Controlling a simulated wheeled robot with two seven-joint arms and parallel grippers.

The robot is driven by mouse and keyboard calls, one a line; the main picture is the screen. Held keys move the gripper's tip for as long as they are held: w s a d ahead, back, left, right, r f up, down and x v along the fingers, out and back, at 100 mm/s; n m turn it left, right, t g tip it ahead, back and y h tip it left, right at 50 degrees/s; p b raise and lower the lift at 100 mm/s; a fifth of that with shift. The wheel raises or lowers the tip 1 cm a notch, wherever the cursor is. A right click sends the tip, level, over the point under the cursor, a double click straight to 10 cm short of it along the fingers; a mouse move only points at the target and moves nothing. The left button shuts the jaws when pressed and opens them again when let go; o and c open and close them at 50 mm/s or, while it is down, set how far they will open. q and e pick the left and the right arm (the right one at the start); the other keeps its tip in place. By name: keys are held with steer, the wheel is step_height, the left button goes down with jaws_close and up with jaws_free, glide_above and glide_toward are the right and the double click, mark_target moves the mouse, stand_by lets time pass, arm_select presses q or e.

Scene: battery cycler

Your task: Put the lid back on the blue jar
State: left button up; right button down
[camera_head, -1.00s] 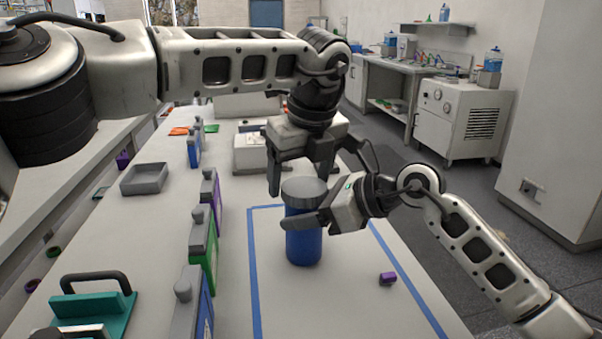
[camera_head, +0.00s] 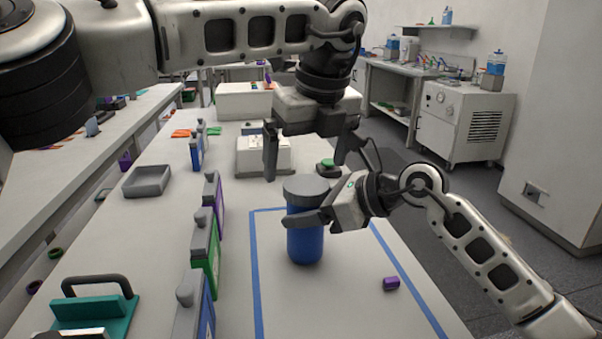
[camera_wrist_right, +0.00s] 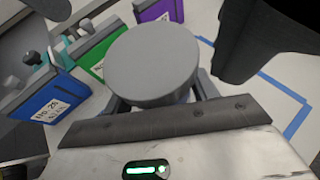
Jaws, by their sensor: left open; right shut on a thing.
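The blue jar (camera_head: 305,243) stands upright on the white table inside a blue tape outline. Its grey lid (camera_head: 305,187) sits on top of the jar and looks level; the right wrist view shows the lid (camera_wrist_right: 152,64) from above as a round grey disc. My right gripper (camera_head: 308,222) is shut around the jar's upper part, just below the lid, coming from the right. My left gripper (camera_head: 312,165) is open and empty, pointing down above and behind the lid, apart from it. Whether the lid is fully seated cannot be told.
A small purple piece (camera_head: 391,283) lies right of the jar. Green (camera_head: 206,252) and purple (camera_head: 213,203) upright cases line the left, near a grey tray (camera_head: 147,181) and a teal handled block (camera_head: 95,307). A white device (camera_head: 264,157) stands behind.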

arm_select(q)
steer(key=v, duration=0.3)
steer(key=shift+w+d, duration=0.1)
steer(key=shift+d, duration=0.1)
arm_select(e)
steer(key=shift+s+a+f, duration=0.1)
steer(key=shift+s+f, duration=0.05)
steer(key=shift+f, duration=0.1)
arm_select(q)
steer(key=shift+w+a+r, duration=0.1)
arm_select(e)
steer(key=shift+r, duration=0.1)
arm_select(q)
steer(key=shift+a, duration=0.1)
arm_select(e)
steer(key=shift+c, duration=1.9)
jaws_free()
arm_select(q)
steer(key=shift+w, duration=0.1)
steer(key=shift+f+b, duration=0.85)
arm_select(e)
steer(key=v, duration=1.6)
